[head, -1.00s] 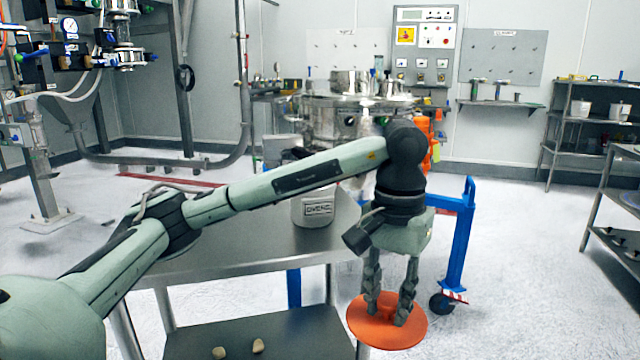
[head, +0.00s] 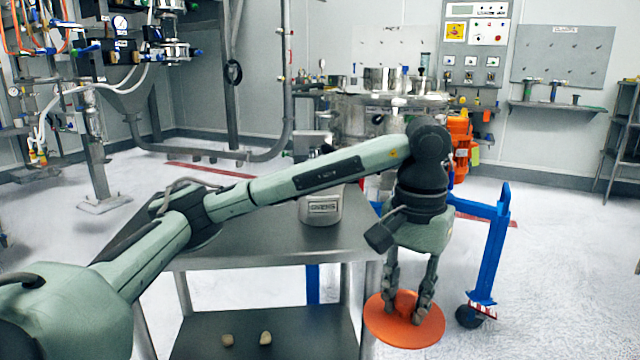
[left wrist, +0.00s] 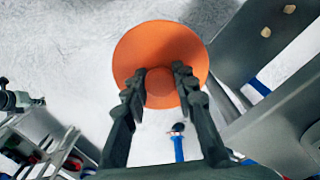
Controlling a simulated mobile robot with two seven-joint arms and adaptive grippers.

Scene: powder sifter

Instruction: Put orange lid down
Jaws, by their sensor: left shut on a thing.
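The orange lid (head: 388,327) is a round disc held below my left gripper (head: 406,309), off the right side of the steel table. In the left wrist view the lid (left wrist: 160,42) lies between and beyond the fingertips of my left gripper (left wrist: 160,88), which are shut on its middle part. Floor shows around the lid in that view. The table's edge is beside the lid, apart from it.
The steel table (head: 240,240) has a clear top apart from a labelled metal container (head: 322,208) at its back. Two small tan objects (head: 265,338) lie on its lower shelf. A blue wheeled frame (head: 490,250) stands just right of the lid.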

